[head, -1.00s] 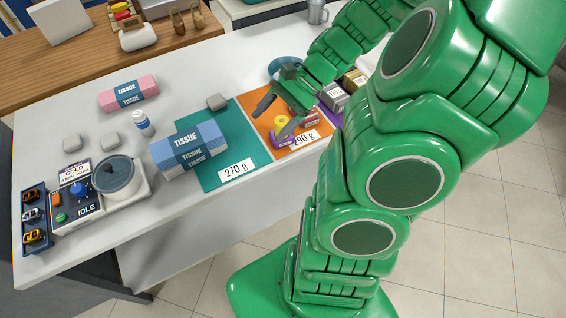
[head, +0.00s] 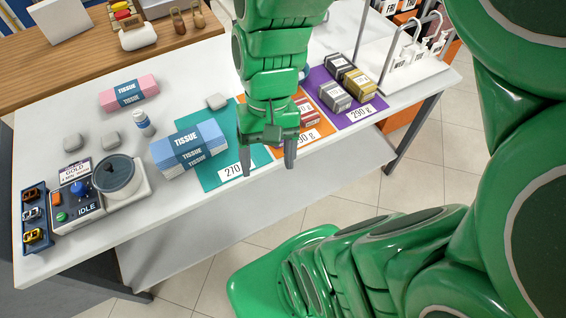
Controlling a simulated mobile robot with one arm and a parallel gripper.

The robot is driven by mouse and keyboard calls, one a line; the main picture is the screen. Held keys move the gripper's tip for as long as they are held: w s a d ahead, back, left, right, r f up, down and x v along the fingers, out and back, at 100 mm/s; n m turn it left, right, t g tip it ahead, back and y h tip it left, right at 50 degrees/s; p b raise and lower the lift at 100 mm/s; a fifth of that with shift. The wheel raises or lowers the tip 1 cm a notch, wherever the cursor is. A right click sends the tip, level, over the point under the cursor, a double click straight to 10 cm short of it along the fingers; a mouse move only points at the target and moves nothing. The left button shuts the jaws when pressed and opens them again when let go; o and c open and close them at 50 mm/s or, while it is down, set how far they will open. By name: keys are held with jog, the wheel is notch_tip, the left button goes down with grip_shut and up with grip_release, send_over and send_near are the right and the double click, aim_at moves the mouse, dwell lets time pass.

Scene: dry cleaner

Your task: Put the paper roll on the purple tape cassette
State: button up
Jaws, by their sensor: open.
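My gripper (head: 268,155) is open, fingers pointing down, in front of the orange mat (head: 323,124) near the table's front edge. Nothing shows between its fingers. Neither the paper roll nor the purple tape cassette can be made out now. My arm and gripper cover the left part of the orange mat, where a small yellow round thing and a small purple thing showed earlier.
A teal mat (head: 215,178) marked 270 g carries blue tissue packs (head: 188,146). A red box (head: 306,111) lies on the orange mat. A purple mat (head: 318,78) holds grey and gold boxes (head: 357,82).

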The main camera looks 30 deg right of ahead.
jog(key=shift+s+d+r+n+t+h, duration=0.2)
jog(key=shift+s+r+n+h, duration=0.2)
jog(key=shift+s, duration=0.25)
jog(key=shift+s+d+r+n+t+h, duration=0.15)
jog(key=shift+s+r+n+h, duration=0.1)
jog(key=shift+s+n, duration=0.35)
jog(key=shift+s+d+r+n+t+h, duration=0.2)
jog(key=shift+s+r+n+h, duration=0.15)
jog(key=shift+s, duration=0.4)
